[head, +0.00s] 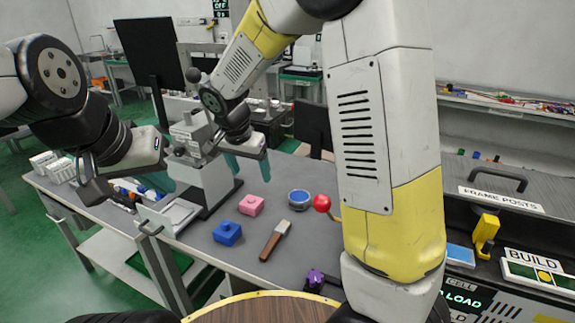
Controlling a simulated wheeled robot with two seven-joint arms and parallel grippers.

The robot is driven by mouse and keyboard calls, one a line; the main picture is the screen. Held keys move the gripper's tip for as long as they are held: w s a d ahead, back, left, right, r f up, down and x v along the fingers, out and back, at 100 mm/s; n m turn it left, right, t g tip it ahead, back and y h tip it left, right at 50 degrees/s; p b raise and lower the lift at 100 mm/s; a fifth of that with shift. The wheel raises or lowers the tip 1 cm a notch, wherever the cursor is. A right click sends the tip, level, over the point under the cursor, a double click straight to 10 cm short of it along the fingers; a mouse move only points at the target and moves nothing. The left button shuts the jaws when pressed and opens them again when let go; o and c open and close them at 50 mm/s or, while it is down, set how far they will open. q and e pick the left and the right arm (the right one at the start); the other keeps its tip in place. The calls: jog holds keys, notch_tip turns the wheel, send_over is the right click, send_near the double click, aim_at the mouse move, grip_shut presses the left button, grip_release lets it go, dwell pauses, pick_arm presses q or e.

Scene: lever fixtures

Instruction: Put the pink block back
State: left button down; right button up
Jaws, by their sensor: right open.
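The pink block (251,205) sits on the grey bench top, behind and to the right of a blue block (227,233). Both have a small raised knob on top. My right gripper (249,168) is open and empty above and behind the pink block, with its two teal fingers pointing down and spread apart. My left gripper (157,182) is at the left, near the bench's left part. Its teal finger end shows only partly, so its opening is unclear. No marked place for the pink block can be made out.
A brown-handled tool (274,241), a round blue-topped tin (299,198) and a red ball knob (321,203) are right of the blocks. A grey lever machine (203,165) stands behind. A purple item (315,279) lies near the front edge. My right arm hides the bench's right part.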

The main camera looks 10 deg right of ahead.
jog(key=s+d+r+n+t+y, duration=0.1)
jog(key=s+d+r+n, duration=0.1)
jog(key=s+d+r, duration=0.2)
jog(key=s+d+r+n+t+y, duration=0.1)
jog(key=s+d+r, duration=0.3)
jog(key=s, duration=0.6)
jog(key=s+d+r+n+y, duration=0.1)
jog(key=s+d+r+n, duration=0.2)
jog(key=s+d, duration=0.3)
jog(key=shift+s+r+n+t+y, duration=0.3)
jog(key=shift+s+r+t+y, duration=0.1)
jog(key=shift+s+r, duration=0.2)
